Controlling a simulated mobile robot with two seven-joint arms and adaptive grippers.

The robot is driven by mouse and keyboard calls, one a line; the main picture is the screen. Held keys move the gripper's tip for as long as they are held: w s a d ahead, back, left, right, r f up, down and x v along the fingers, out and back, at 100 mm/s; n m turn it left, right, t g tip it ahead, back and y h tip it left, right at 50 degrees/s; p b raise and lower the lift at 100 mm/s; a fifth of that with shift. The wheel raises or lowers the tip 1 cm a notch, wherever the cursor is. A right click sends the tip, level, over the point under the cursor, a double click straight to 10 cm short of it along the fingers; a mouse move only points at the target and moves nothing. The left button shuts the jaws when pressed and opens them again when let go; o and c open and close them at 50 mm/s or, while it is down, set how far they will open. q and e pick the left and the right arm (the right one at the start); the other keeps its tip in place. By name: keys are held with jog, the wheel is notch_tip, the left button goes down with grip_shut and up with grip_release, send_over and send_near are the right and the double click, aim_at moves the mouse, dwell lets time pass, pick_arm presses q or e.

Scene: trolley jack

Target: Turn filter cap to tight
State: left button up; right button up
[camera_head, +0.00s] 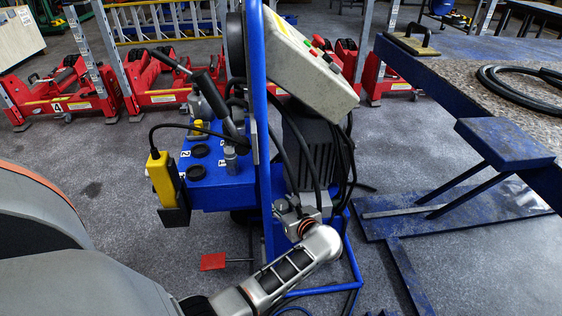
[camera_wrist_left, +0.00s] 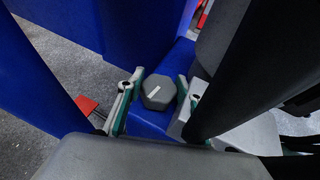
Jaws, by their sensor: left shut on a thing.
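The filter cap (camera_wrist_left: 158,92) is a dark grey, six-sided cap on a blue surface in the left wrist view. A short white line on its top runs nearly level, slightly higher at its right end. My left gripper (camera_wrist_left: 157,100) has one finger on each side of the cap and is shut on it. In the head view my left gripper (camera_head: 291,207) is at the blue machine (camera_head: 218,192), low behind the upright blue frame. I cannot make out the cap in the head view. My right gripper is in neither view.
Black hoses (camera_head: 303,165) hang close above my left gripper. A grey control box (camera_head: 310,68) sits above. A yellow pendant (camera_head: 161,178) hangs at the left, with a red pedal (camera_head: 213,262) below. A blue table (camera_head: 415,62) stands at the right.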

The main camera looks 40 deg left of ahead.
pick_arm(q)
jog(key=shift+m+t+h, duration=0.3)
jog(key=shift+m+t, duration=0.2)
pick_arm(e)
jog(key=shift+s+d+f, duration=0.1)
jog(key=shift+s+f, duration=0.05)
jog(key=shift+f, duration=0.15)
pick_arm(q)
jog(key=shift+f, duration=0.1)
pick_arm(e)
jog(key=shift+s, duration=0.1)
pick_arm(q)
jog(key=o, duration=1.1)
